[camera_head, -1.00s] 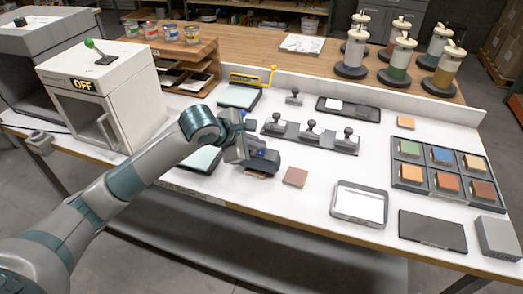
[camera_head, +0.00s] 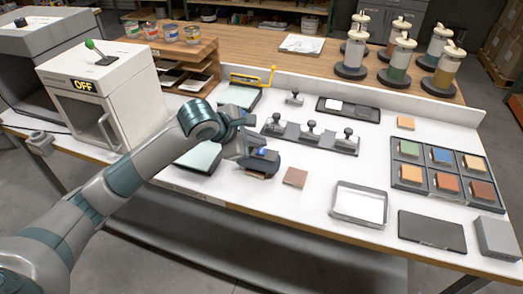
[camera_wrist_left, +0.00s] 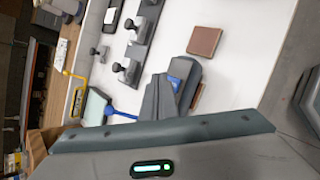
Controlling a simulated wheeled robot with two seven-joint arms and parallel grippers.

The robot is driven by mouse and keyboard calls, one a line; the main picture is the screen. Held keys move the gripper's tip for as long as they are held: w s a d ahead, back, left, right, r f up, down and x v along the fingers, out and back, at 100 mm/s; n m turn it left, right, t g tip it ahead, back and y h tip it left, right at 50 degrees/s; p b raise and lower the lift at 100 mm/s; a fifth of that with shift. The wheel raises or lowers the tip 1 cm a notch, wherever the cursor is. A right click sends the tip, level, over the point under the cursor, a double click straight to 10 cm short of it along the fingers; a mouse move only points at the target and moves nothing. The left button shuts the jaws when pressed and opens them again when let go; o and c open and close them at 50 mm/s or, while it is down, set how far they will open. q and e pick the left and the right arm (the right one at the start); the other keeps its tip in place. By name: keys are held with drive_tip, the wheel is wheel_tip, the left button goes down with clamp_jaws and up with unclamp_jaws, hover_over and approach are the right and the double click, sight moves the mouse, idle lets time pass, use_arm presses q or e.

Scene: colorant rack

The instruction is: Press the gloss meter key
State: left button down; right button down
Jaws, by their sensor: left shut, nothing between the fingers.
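The gloss meter (camera_head: 266,163), a dark grey handheld device with a small blue patch on top, sits on the white table right of my left gripper (camera_head: 246,153). In the left wrist view the gloss meter (camera_wrist_left: 191,76) shows just beyond the fingers (camera_wrist_left: 164,95), which overlap part of it. My left gripper is shut and empty, with its tips close to the meter's blue patch. I cannot tell whether they touch it. The key itself is too small to make out. My right gripper is not in view.
A reddish-brown tile (camera_head: 295,177) lies right of the meter. A rack of black-knobbed stamps (camera_head: 310,138) stands behind it.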

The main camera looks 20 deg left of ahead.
sight(258, 153)
use_arm(q)
drive_tip(key=shift+r+p, duration=0.35)
drive_tip(key=shift+r, duration=0.45)
drive_tip(key=shift+r+p, duration=0.6)
drive_tip(key=shift+r, duration=1.1)
